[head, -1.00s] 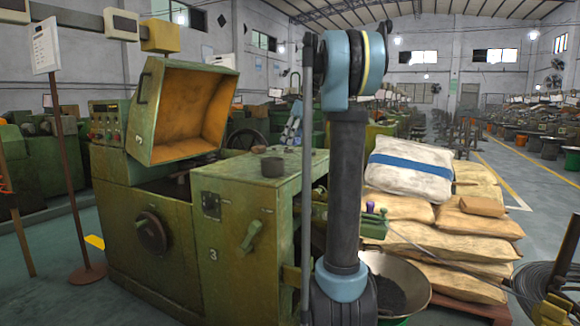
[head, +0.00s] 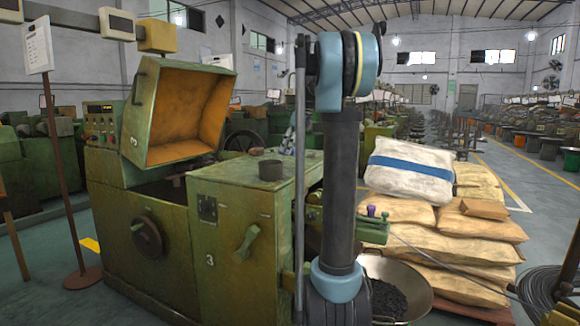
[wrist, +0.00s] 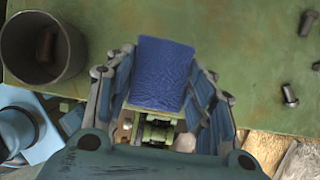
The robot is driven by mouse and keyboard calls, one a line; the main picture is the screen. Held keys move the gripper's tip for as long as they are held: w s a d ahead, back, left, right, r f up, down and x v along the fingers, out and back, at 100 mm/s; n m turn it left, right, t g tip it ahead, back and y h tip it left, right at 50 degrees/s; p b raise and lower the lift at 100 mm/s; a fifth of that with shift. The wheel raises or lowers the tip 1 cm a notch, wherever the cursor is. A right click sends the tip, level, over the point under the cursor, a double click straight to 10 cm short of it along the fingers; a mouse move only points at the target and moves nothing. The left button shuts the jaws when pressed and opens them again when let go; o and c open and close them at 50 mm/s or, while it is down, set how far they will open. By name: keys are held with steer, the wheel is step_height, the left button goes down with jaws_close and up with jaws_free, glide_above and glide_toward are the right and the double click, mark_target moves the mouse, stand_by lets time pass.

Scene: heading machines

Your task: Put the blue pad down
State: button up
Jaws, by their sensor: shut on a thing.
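The blue pad (wrist: 162,85) is a dark blue, textured block in the wrist view. My gripper (wrist: 160,64) is shut on it, with one finger along each side. The pad shows over the front edge of a worn green machine top (wrist: 225,65). I cannot tell whether it touches that surface. In the head view the same green top (head: 228,172) is on the near cabinet. A light blue part that looks like my gripper (head: 288,142) shows small above its far side, partly behind my arm. The pad cannot be made out there.
A dark round pot (wrist: 43,47) stands on the top left of the pad, and shows in the head view (head: 271,169). Bolts (wrist: 290,95) lie at the right. Stacked sacks (head: 410,172) and a bowl of dark pieces (head: 388,298) are right of the machine.

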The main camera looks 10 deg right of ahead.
mark_target(290, 169)
steer(key=shift+s+f, duration=0.1)
steer(key=shift+f, duration=2.95)
steer(key=o, duration=1)
steer(key=shift+f, duration=0.1)
steer(key=v, duration=1.2)
steer(key=s+a+f+n+h, duration=0.1)
steer(key=s+f+n, duration=0.7)
steer(key=s+f, duration=0.3)
steer(key=s+a+f+n+h, duration=0.1)
steer(key=s+f+n, duration=0.8)
steer(key=s, duration=0.7)
steer(key=s+a+f+n+h, duration=0.1)
steer(key=s+a+f+n, duration=0.1)
steer(key=s+f+n, duration=0.6)
steer(key=shift+s+f+h, duration=0.15)
steer(key=shift+s+f, duration=1.4)
steer(key=shift+f, duration=0.3)
steer(key=shift+s+f+h, duration=0.15)
steer(key=shift+s+f, duration=1.35)
steer(key=shift+f, duration=0.3)
